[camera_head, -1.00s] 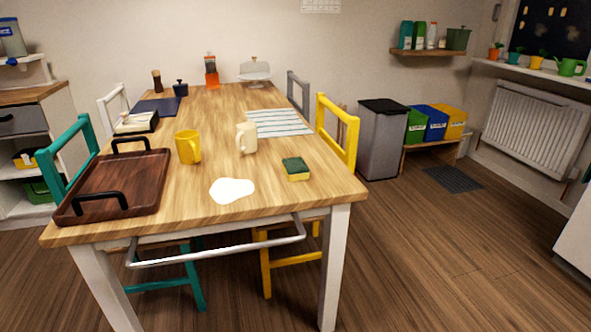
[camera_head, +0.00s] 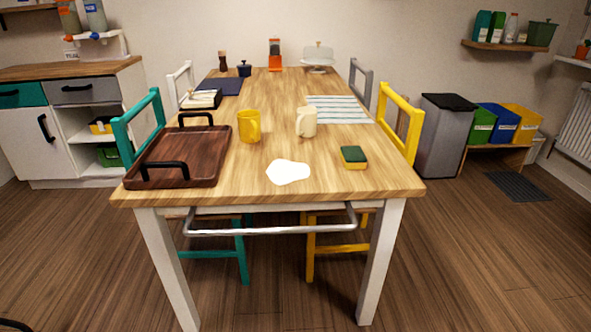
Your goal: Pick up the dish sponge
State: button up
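The dish sponge (camera_head: 353,157) has a dark green top and a yellow body. It lies flat on the wooden table (camera_head: 275,100), near the front right part of the top. A white spill or flat white patch (camera_head: 288,172) lies to its left, apart from it. My gripper is not recognisable in the head view; only a small dark curved piece shows at the bottom left corner, and I cannot tell what it is.
A cream mug (camera_head: 306,122) and a yellow mug (camera_head: 249,127) stand behind the spill. A dark wooden tray (camera_head: 180,160) with black handles fills the table's front left. A metal rail (camera_head: 270,231) runs below the front edge. A yellow chair (camera_head: 405,125) stands at the right side. Floor in front is clear.

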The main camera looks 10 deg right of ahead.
aim_at(353, 158)
jog(key=i+z, duration=0.35)
jog(key=i, duration=0.35)
jog(key=i+j+z, duration=0.3)
jog(key=i, duration=0.45)
jog(key=l, duration=0.05)
